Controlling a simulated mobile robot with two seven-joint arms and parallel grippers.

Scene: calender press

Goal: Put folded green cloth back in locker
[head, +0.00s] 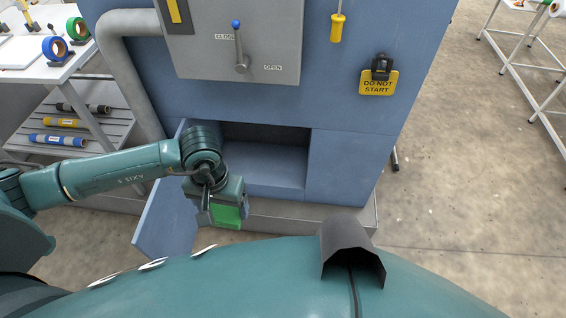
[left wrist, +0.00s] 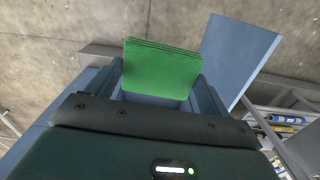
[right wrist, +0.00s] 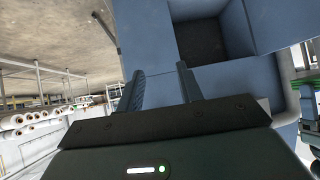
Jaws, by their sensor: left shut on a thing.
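The folded green cloth (head: 228,215) is in my left gripper (head: 224,208), in front of the blue cabinet. In the left wrist view the cloth (left wrist: 162,70) is a flat, layered green block between the two fingers. The locker (head: 262,178) is an open blue compartment low in the cabinet, dark inside; part of it is hidden by my left arm. Its door (head: 165,225) stands open to the left. The cloth is outside the opening, on the near side. My right gripper (right wrist: 162,85) is open and empty, facing the cabinet; the right wrist view also shows an open compartment (right wrist: 203,42).
Above the locker are a lever (head: 240,50) marked CLOSE and OPEN and a yellow DO NOT START tag (head: 378,82). A bent grey pipe (head: 125,70) runs at the left. A shelf table (head: 50,75) with tape rolls stands further left.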

